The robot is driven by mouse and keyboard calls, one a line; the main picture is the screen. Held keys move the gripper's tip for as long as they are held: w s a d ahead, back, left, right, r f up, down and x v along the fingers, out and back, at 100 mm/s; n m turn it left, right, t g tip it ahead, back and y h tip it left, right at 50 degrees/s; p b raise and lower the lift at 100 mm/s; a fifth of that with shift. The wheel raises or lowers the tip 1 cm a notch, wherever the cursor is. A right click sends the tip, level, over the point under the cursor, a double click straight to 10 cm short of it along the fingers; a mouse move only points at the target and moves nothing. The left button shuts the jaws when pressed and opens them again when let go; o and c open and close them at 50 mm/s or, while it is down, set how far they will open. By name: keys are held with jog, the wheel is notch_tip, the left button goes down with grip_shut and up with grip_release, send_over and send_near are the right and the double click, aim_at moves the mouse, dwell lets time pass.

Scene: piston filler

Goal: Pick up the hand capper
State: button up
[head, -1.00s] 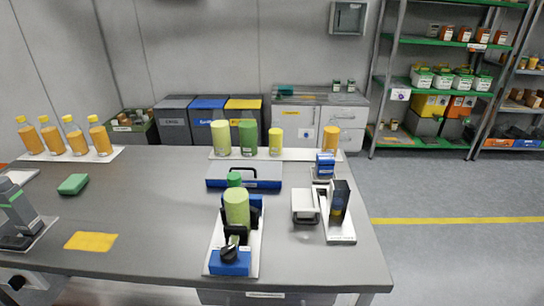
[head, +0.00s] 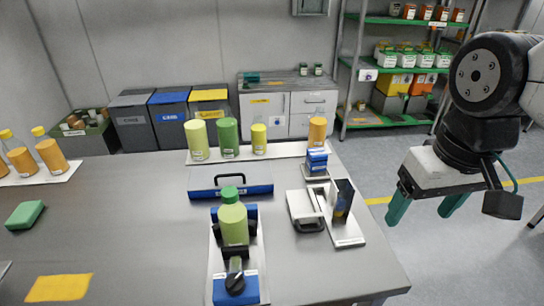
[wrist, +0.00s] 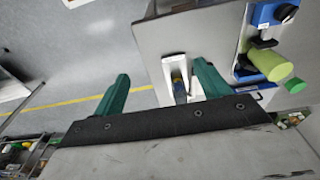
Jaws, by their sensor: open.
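My gripper (head: 420,217) hangs at the right of the head view, beyond the table's right edge, with its green fingers apart and nothing between them. In the wrist view my gripper (wrist: 161,75) is open too. A dark upright piece (head: 342,199) with a blue and orange mark stands on a white base plate (head: 350,238) near the table's right edge, left of and apart from my gripper. It may be the hand capper, but I cannot tell for sure. In the wrist view the white stand (wrist: 174,66) shows between the fingers, farther off.
A white box-like device (head: 302,207) and a stacked blue item (head: 317,158) sit close by. A filler stand with a green bottle (head: 232,218) and a blue piece with a black handle (head: 230,191) are to the left. Green and orange containers (head: 228,137) line the back.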

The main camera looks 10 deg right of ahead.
jog(key=w+r, duration=0.2)
jog(key=w, duration=0.8)
jog(key=g, duration=0.1)
send_over(317, 151)
jog(key=shift+n, duration=0.4)
jog(key=f, duration=1.2)
jog(key=shift+s+a+f, duration=0.1)
jog(key=shift+s+a, duration=0.1)
jog(key=shift+s, duration=0.1)
jog(key=f, duration=0.8)
jog(key=shift+w+d, duration=0.15)
jog(key=shift+d, duration=0.05)
jog(key=shift+c, duration=0.3)
jog(key=shift+r, duration=0.1)
jog(key=c, duration=1.2)
